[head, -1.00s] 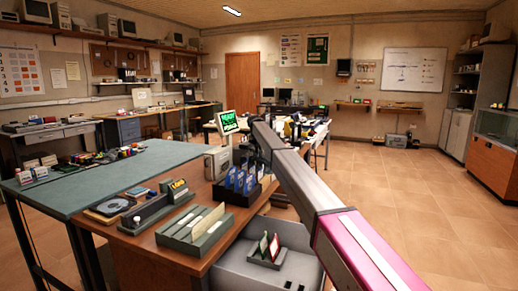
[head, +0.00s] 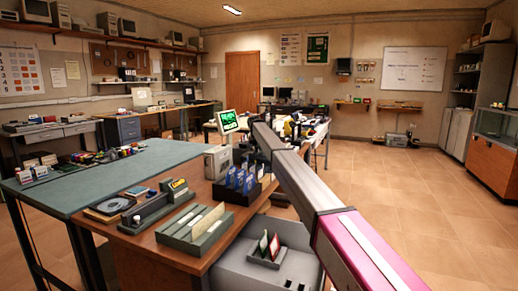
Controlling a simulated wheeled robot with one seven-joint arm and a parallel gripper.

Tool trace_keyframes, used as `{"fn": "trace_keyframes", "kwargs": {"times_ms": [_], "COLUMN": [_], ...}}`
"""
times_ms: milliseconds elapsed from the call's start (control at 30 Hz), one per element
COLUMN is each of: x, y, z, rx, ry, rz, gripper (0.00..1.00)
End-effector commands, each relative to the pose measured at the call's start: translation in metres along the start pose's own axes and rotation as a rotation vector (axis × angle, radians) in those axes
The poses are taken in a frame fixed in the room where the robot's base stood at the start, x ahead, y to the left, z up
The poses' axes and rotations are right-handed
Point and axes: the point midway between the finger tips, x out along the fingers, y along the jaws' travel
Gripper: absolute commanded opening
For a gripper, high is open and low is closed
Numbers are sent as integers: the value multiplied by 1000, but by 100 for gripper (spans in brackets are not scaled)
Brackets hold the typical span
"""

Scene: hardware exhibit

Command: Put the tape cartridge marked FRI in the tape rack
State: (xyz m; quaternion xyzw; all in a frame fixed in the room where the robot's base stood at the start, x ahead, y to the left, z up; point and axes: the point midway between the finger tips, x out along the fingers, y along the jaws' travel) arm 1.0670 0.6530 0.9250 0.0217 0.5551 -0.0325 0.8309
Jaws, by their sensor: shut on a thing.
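My arm reaches from the lower right to the far end of the wooden desk. My gripper (head: 246,152) shows only as a small dark shape beyond the arm's end. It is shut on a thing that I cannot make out. A black rack (head: 222,195) on the desk holds several upright blue cartridges (head: 240,178) with pale labels, close below and to the left of my gripper. It looks like the tape rack. No FRI marking is readable on any cartridge in this view.
A grey-green slotted tray (head: 178,235) stands at the desk's front. A beige box (head: 217,160) and a green-lit monitor (head: 229,121) stand behind the rack. A small holder with red and green cards (head: 270,243) sits on a grey unit (head: 252,275). Open floor lies right.

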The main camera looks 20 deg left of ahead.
Motion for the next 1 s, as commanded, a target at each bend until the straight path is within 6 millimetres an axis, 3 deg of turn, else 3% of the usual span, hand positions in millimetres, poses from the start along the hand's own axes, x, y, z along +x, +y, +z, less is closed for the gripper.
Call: {"fn": "trace_keyframes", "kwargs": {"times_ms": [500,933,967,1000], "x": [18,19,19,19], "y": [0,0,0,0], "z": [-8,-8,-8,-8], "rx": [0,0,0,0], "ry": [0,0,0,0], "rz": [0,0,0,0], "gripper": [0,0,23,36]}}
